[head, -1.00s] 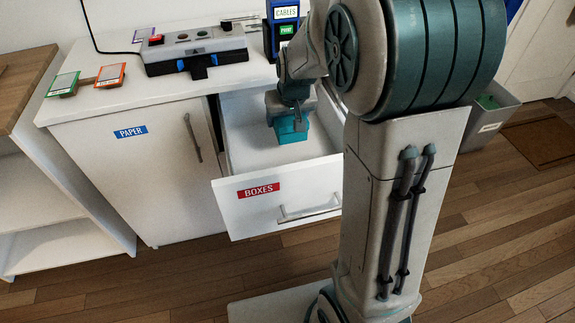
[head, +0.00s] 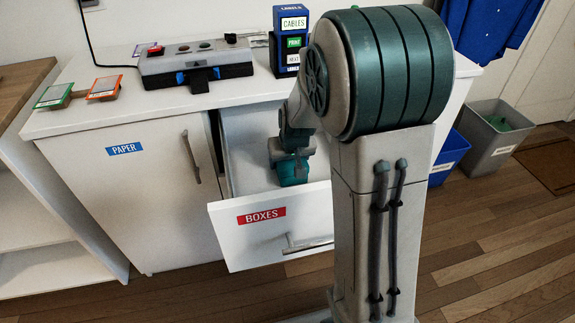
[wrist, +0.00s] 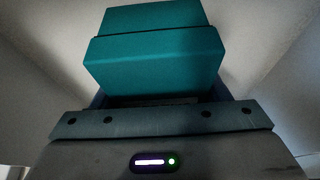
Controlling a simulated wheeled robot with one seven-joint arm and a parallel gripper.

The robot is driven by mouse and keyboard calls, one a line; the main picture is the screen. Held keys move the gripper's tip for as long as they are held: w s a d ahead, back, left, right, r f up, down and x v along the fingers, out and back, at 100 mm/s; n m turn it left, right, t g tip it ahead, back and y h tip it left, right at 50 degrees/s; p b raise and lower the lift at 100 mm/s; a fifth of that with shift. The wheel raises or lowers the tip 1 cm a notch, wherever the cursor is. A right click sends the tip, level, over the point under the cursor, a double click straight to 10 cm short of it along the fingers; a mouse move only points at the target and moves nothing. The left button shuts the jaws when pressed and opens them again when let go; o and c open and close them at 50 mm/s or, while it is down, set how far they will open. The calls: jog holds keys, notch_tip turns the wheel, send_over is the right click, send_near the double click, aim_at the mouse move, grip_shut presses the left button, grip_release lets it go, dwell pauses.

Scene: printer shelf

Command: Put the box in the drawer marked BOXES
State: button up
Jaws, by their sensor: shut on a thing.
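The teal box (head: 293,174) is held in my gripper (head: 291,164), inside the open drawer marked BOXES (head: 225,226). My gripper points down and is shut on the box. In the wrist view the teal box (wrist: 155,62) fills the upper middle, with pale drawer walls on both sides. The fingertips are hidden there.
The closed PAPER cabinet (head: 120,190) stands left of the drawer. On the counter are a control panel (head: 195,66), a blue CABLES box stack (head: 290,45) and two small cards on stands. A blue bin (head: 450,155) and a grey bin (head: 490,140) stand on the right.

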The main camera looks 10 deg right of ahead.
jog(key=shift+f, duration=0.3)
jog(key=o, duration=0.6)
jog(key=shift+f, duration=0.1)
jog(key=shift+c, duration=0.2)
jog(key=o, duration=0.4)
jog(key=p+v, duration=0.4)
jog(key=v, duration=0.8)
